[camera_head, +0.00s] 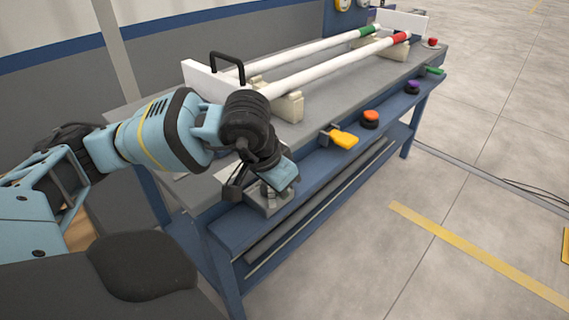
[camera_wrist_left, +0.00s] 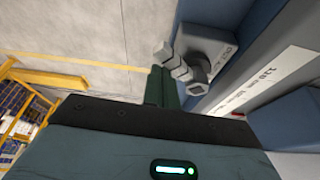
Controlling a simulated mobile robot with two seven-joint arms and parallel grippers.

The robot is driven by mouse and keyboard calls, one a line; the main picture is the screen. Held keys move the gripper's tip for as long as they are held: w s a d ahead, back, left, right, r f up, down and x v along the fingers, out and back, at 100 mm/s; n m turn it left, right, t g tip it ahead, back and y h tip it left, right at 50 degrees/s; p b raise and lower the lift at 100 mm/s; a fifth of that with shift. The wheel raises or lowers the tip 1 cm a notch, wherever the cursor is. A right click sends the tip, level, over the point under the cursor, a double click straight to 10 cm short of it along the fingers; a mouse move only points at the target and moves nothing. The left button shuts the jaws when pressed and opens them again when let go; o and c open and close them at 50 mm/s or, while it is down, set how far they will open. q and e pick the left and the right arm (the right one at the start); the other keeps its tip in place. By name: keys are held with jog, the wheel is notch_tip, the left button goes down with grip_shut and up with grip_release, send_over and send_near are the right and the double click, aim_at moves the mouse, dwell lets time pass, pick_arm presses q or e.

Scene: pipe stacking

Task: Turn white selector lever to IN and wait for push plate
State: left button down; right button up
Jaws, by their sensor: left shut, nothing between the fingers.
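My left gripper (camera_head: 272,190) is at the near front corner of the bench. In the left wrist view its dark fingers (camera_wrist_left: 161,87) are shut together and empty. Right beside them is a pale grey-white lever (camera_wrist_left: 172,60) with a hexagonal hub (camera_wrist_left: 198,88), on a grey selector block (camera_wrist_left: 207,46) with partly readable lettering. I cannot tell whether the fingers touch the lever, or which marking it points at. In the head view my gripper hides most of the selector (camera_head: 262,203). A white upright plate (camera_head: 207,84) stands at the pipes' near end, another (camera_head: 403,22) at the far end.
Two white pipes, one with a green band (camera_head: 366,33) and one with a red band (camera_head: 399,38), lie on cream supports (camera_head: 289,107). A black handle (camera_head: 228,57) rises by the near plate. Yellow (camera_head: 344,139), orange (camera_head: 370,117) and purple (camera_head: 413,86) controls line the blue front ledge.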

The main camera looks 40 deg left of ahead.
pick_arm(q)
jog(key=shift+s+a, duration=0.1)
jog(key=shift+s, duration=0.1)
pick_arm(e)
jog(key=shift+w+f, duration=0.15)
jog(key=shift+f, duration=0.05)
dwell(0.4)
